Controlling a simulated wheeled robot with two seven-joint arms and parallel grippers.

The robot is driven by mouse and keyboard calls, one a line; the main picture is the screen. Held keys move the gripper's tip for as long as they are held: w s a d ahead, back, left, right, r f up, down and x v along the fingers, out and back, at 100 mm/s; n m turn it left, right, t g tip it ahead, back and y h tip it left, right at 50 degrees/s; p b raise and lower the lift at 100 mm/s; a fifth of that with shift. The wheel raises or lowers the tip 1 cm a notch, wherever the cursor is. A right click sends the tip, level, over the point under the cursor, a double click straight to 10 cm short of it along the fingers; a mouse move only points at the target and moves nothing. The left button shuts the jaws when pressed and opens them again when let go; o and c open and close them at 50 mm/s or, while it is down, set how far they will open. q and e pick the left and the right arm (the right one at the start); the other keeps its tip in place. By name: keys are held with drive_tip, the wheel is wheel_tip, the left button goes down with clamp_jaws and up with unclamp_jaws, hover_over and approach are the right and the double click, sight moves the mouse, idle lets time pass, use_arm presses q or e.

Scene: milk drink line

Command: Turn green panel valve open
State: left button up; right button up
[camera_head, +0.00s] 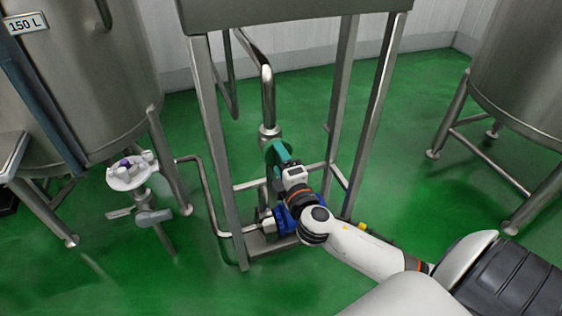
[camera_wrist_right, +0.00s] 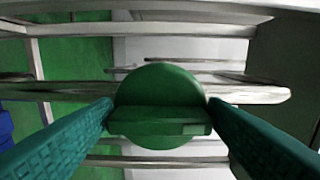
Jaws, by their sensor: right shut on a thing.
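The green panel valve (camera_wrist_right: 160,85) is a round green disc with a raised grip bar across it, in the middle of the right wrist view. The bar lies about level in that view. My right gripper (camera_wrist_right: 160,112) has one teal finger at each end of the bar and is shut on it. In the head view my right gripper (camera_head: 278,154) reaches into the steel frame beside the vertical pipe. There the wrist and fingers hide most of the valve. My left gripper is out of view.
Posts of the steel frame (camera_head: 214,140) stand close to my right arm. A blue pump (camera_head: 286,222) sits low under my wrist. Steel tanks stand left (camera_head: 95,95) and right (camera_head: 525,70). Green floor is clear between frame and right tank.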

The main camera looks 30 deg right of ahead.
drive_tip(key=o, duration=0.9)
drive_tip(key=shift+s+a+f, duration=0.1)
drive_tip(key=shift+s, duration=0.35)
use_arm(q)
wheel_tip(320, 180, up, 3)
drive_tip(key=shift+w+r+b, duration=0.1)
drive_tip(key=shift+b, duration=0.35)
use_arm(e)
drive_tip(key=v, duration=1.1)
